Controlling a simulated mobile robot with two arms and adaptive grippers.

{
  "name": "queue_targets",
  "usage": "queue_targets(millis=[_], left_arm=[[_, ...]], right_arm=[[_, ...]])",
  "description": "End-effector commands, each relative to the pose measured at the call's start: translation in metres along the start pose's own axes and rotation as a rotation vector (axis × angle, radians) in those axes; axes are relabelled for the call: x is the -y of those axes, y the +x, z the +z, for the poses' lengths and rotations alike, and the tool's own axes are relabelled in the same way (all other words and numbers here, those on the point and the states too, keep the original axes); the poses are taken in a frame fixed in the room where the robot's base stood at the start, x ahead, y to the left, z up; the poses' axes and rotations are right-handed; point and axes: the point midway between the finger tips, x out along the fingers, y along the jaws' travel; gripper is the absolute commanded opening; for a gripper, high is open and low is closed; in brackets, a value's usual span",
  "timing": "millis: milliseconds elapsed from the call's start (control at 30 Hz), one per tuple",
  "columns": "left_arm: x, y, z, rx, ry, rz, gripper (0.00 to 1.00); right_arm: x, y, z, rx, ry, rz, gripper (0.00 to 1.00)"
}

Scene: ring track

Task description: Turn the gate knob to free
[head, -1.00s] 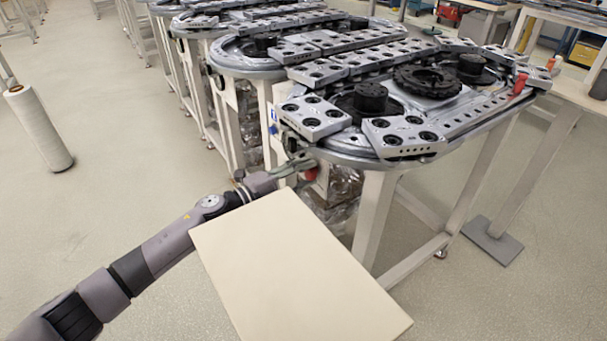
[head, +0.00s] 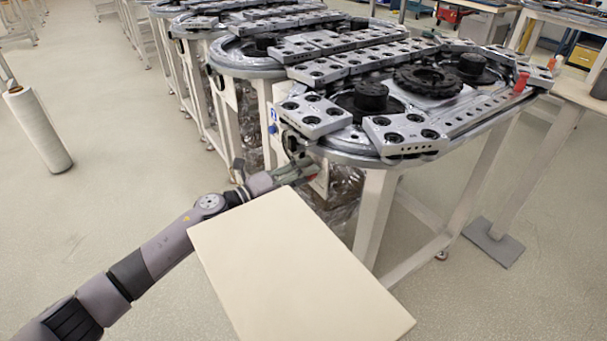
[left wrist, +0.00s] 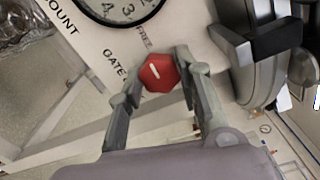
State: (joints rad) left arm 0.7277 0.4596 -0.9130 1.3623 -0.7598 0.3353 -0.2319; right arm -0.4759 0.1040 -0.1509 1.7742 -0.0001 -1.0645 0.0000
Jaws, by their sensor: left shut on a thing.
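The red gate knob (left wrist: 158,72), with a white pointer line, is on a pale panel (left wrist: 75,52) marked GATE. The word FREE stands just above the knob, partly hidden. My left gripper (left wrist: 157,74) has one finger on each side of the knob and is shut on it. In the head view the left gripper (head: 297,172) reaches the panel under the near end of the ring track (head: 345,153); only a little red of the knob shows there. My right gripper is in neither view.
A round count dial (left wrist: 122,8) is above the knob in the left wrist view. A dark handle-like bar (left wrist: 247,42) and metal parts stand close to the right finger. A table leg (head: 374,220) is right of the panel. Open floor (head: 110,200) lies to the left.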

Motion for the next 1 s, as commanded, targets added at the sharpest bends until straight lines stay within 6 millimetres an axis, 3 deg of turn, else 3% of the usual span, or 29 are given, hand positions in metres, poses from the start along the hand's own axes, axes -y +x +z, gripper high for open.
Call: queue_targets(millis=[300,333,600,1000], left_arm=[[-0.0015,-0.0001,-0.0015,-0.003,0.003,0.002,0.04],[-0.0015,-0.0001,-0.0015,-0.003,0.002,0.002,0.33],[-0.0008,-0.0001,-0.0007,-0.001,0.002,0.001,0.51],[-0.0012,-0.0067,0.0002,0.000,0.001,0.002,0.53]], right_arm=[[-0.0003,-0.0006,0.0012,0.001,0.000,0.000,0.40],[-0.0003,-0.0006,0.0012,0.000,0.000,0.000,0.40],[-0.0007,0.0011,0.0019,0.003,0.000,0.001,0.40],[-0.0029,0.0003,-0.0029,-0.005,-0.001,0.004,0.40]])
